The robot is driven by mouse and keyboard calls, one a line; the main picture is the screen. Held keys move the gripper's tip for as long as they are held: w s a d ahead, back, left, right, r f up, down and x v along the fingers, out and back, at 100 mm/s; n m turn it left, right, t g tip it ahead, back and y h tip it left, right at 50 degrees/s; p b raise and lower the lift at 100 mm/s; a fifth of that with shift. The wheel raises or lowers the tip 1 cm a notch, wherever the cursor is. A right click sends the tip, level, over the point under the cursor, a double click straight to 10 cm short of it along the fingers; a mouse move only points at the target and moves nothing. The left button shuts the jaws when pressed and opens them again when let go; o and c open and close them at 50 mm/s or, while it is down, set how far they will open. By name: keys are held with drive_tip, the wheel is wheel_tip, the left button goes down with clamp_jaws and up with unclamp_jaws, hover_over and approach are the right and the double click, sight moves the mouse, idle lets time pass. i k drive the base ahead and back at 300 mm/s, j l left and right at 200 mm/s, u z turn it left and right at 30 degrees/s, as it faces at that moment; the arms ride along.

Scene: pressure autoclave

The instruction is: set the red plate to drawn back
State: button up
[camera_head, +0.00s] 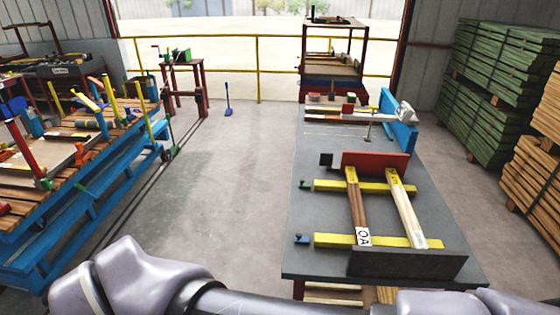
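The red plate (385,163) stands upright on the grey bench (305,225), toward the bench's middle. It spans the far ends of two wooden pieces, a brown one (357,203) and a pale one (407,212). I cannot tell whether it touches them. Both pieces lie across two yellow bars (335,240). A dark upright plate (405,263) stands at their near end. My gripper is not in view; only grey links of my arm show along the bottom edge.
Behind the red plate are a blue upright panel (398,122) and a pale metal device (405,112). A small black block (326,159) sits left of the plate. Stacked timber (492,85) stands at right, a blue-framed table (90,205) at left. The floor between is mostly clear.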

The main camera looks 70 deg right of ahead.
sight(365, 163)
drive_tip(key=i+l+z, duration=0.1)
drive_tip(key=i+z, duration=0.65)
drive_tip(key=i+j+z, duration=0.15)
drive_tip(key=i+z, duration=0.25)
drive_tip(key=i+j+z, duration=0.25)
drive_tip(key=z, duration=0.15)
drive_tip(key=i+l+z, duration=0.25)
drive_tip(key=z, duration=0.2)
drive_tip(key=i+l+z, duration=0.2)
drive_tip(key=z, duration=0.2)
drive_tip(key=i+z, duration=0.7)
drive_tip(key=z, duration=0.2)
drive_tip(key=i+j+z, duration=0.1)
drive_tip(key=i+z, duration=0.15)
drive_tip(key=z, duration=0.2)
drive_tip(key=i+l, duration=0.3)
